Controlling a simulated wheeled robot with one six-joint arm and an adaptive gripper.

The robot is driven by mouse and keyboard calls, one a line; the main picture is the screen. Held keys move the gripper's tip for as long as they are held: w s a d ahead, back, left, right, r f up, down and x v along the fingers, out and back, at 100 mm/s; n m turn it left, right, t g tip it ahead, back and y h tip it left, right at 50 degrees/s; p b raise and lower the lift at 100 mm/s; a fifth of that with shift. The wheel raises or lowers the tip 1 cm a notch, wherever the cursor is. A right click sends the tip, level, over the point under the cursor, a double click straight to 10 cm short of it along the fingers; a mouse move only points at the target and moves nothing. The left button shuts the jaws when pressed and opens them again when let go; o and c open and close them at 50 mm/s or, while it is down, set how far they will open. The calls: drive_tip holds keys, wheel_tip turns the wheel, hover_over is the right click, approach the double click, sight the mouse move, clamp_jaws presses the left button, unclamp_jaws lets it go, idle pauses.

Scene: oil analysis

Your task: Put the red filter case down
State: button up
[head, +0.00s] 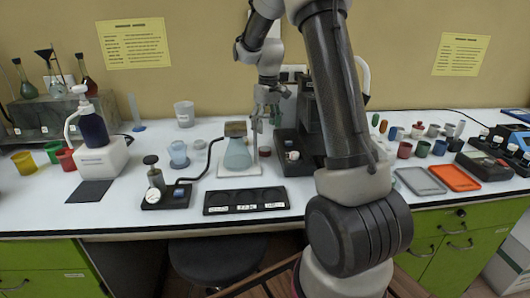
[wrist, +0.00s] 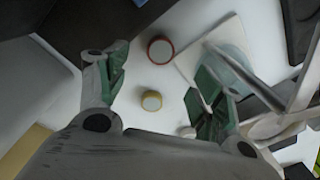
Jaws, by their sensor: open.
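The red filter case (wrist: 160,50) is a small round case with a red rim and a pale top. It stands on the white table, apart from both fingers, ahead of the gap between them in the wrist view. In the head view it (head: 265,151) stands just right of the glass flask. My gripper (head: 267,108) is open and empty above the table there; its green-padded fingers (wrist: 158,78) spread wide in the wrist view. A yellow-rimmed round case (wrist: 152,101) lies between the fingers in the wrist view, lower in the picture than the red one.
The flask (head: 237,156) stands on a white pad (head: 225,171), close to the right finger. A dark device (head: 290,150) stands right of the red case. A black tray with round recesses (head: 245,208) lies at the front edge. A hand pump with gauge (head: 153,197) is left.

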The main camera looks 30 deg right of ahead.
sight(265, 149)
drive_tip(key=n, duration=0.4)
drive_tip(key=f+n, duration=0.1)
drive_tip(key=n, duration=0.1)
drive_tip(key=shift+a+n, duration=0.15)
drive_tip(key=shift+n, duration=0.15)
drive_tip(key=n, duration=0.5)
drive_tip(key=shift+a+f+n, duration=0.15)
drive_tip(key=shift+f+n, duration=0.1)
drive_tip(key=shift+n, duration=0.05)
drive_tip(key=shift+f+n, duration=0.2)
drive_tip(key=shift+n, duration=0.1)
wheel_tip(265, 149, down, 8)
drive_tip(key=shift+r, duration=0.25)
drive_tip(key=shift+c, duration=0.2)
drive_tip(key=c, duration=1)
drive_tip(key=shift+o, duration=0.2)
